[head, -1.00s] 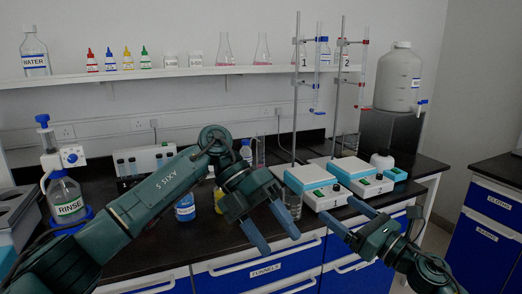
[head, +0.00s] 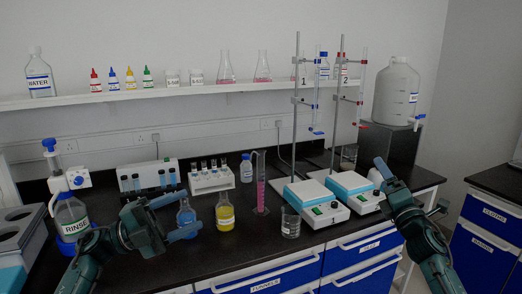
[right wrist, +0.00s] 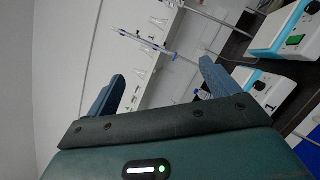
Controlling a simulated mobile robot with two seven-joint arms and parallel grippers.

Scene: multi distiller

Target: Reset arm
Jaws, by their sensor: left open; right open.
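My left gripper (head: 192,213) is low at the left front of the bench in the head view. It is open and empty, its fingers pointing right. A flask of blue liquid (head: 186,218) shows between its fingertips; I cannot tell whether they touch. My right gripper (head: 406,183) is raised at the bench's right end, beside the second stirrer (head: 354,190). In the right wrist view, its two fingers (right wrist: 160,75) are spread apart with nothing between them.
A yellow-liquid flask (head: 225,214), a pink cylinder (head: 260,190), a beaker (head: 290,226) and the first stirrer (head: 315,203) stand mid-bench. The rinse bottle (head: 70,218) is close to my left arm. Burette stands rise behind the stirrers. A large jug (head: 396,92) stands at the back right.

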